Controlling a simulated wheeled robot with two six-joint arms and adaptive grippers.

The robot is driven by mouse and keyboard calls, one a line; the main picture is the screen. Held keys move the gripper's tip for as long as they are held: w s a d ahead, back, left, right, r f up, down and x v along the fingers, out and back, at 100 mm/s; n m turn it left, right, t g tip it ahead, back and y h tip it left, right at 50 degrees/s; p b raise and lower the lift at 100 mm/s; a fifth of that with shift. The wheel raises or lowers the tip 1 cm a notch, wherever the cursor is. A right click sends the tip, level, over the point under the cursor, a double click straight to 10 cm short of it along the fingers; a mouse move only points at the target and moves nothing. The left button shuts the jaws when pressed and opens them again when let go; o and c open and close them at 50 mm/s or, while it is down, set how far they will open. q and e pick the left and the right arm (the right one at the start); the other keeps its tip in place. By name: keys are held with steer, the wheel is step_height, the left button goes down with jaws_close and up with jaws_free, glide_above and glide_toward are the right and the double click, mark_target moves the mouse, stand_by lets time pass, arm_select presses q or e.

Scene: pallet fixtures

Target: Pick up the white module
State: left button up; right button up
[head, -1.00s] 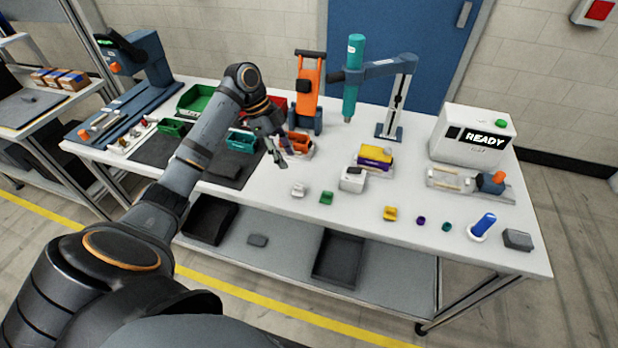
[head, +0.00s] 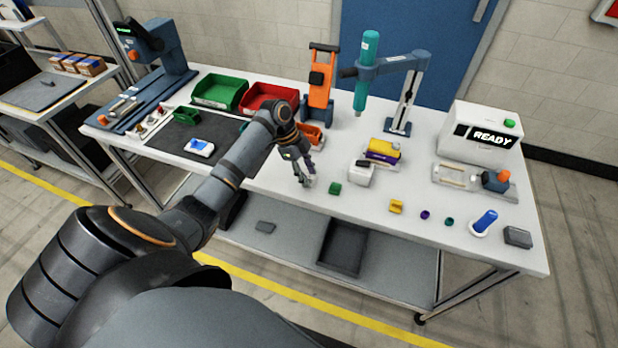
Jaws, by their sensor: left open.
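The small white module (head: 308,183) sits on the white table, left of a similar green module (head: 335,188). It is partly hidden by my left gripper (head: 304,178). My left gripper is open and points down, with its fingertips at the module. I cannot tell whether the fingers touch it. My right gripper is not in view.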

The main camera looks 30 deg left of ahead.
arm_select(q)
steer(key=shift+c, duration=0.3)
jaws_close()
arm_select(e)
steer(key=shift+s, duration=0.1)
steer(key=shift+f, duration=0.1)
